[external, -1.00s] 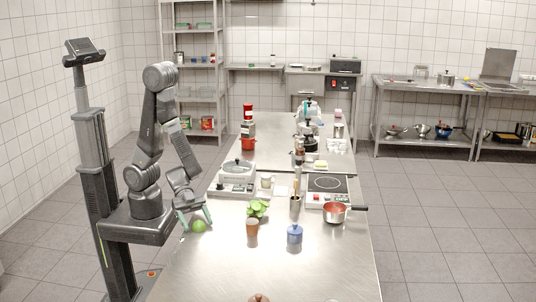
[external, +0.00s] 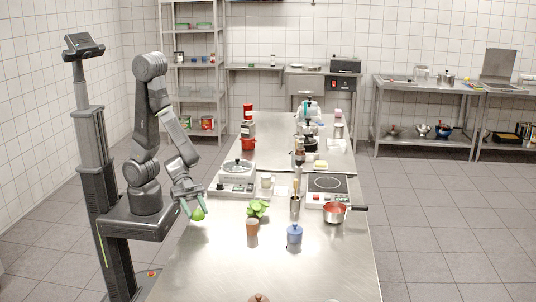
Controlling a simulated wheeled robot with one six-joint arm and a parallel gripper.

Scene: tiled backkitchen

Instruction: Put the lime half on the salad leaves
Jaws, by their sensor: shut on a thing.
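The green lime half (external: 199,215) is between the fingers of my gripper (external: 194,209) at the left edge of the steel table. My gripper is shut on it and holds it a little above the tabletop. A bunch of green leaves (external: 258,207), which look like the salad leaves, is on the table to the right of my gripper. What lies under the leaves is hard to tell at this size.
A brown jar (external: 252,228) stands just in front of the leaves, and a blue lidded pot (external: 294,234) is to their right. A saucepan (external: 336,213) sits at the right. The front of the steel table (external: 215,265) is mostly clear.

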